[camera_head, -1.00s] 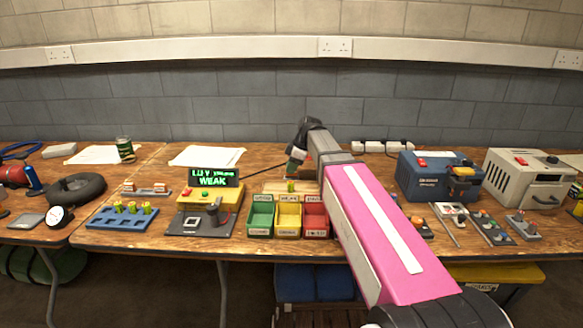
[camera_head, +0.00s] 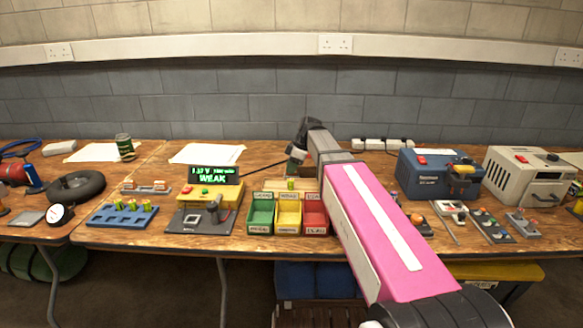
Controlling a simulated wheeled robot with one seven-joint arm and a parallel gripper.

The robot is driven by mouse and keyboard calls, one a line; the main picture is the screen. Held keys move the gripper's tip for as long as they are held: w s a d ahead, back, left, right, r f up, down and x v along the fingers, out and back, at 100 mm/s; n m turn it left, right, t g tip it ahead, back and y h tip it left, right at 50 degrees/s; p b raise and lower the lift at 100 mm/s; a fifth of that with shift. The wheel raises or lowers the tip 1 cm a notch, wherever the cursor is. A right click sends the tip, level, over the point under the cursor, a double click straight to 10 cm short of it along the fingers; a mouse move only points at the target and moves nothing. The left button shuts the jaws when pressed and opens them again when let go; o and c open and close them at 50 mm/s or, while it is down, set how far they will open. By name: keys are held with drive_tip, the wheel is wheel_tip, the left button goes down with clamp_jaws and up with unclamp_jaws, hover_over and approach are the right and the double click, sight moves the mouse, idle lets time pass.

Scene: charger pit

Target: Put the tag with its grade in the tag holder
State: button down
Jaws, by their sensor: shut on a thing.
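My gripper (camera_head: 297,154) is at the back of the bench, above and behind the coloured bins. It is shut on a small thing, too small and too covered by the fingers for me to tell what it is. A tester (camera_head: 196,212) with a green-lit display (camera_head: 212,176) reads WEAK. A green bin (camera_head: 260,216), a yellow bin (camera_head: 288,215) and a red bin (camera_head: 315,217) stand side by side, each with small labels. A small yellow-green cell (camera_head: 290,184) shows just behind the yellow bin. I cannot make out the tag holder for certain.
A blue rack (camera_head: 122,215) with several cells stands left of the tester. A blue box unit (camera_head: 428,178) and a cream unit (camera_head: 525,175) stand at the right. Paper sheets (camera_head: 205,154) and a power strip (camera_head: 383,144) lie at the back. My arm hides part of the bench.

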drive_tip(key=shift+f, duration=0.3)
idle(0.5)
drive_tip(key=c, duration=1)
unclamp_jaws()
drive_tip(key=shift+r, duration=0.1)
drive_tip(key=shift+r, duration=3.4)
drive_tip(key=shift+s, duration=0.1)
